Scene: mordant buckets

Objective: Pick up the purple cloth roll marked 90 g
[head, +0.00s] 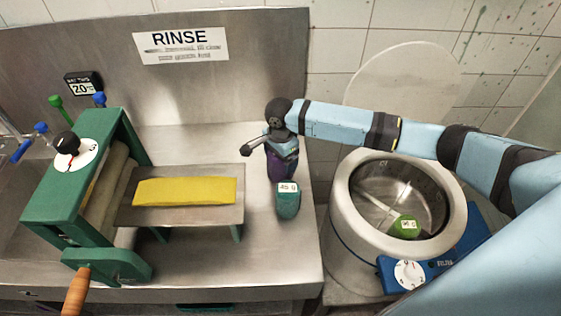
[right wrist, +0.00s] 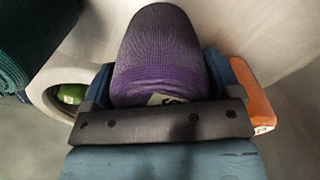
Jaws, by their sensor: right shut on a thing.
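The purple cloth roll (head: 284,167) is upright on the right side of the steel bench, behind a teal roll marked 45 g (head: 288,201). My right gripper (head: 268,141) is at its upper part and shut on it. In the right wrist view the purple roll (right wrist: 155,55) sits between the two fingers of my right gripper (right wrist: 158,88). Only an edge of its white label shows there, so its weight mark cannot be read. Whether its base touches the bench I cannot tell. My left gripper is not in view.
A green roller press (head: 85,190) with a yellow cloth (head: 185,191) on its tray fills the left. Right of the bench stands a round steel spinner (head: 343,205), lid up, with a green roll (head: 405,227) inside. An orange object (right wrist: 254,95) shows in the wrist view.

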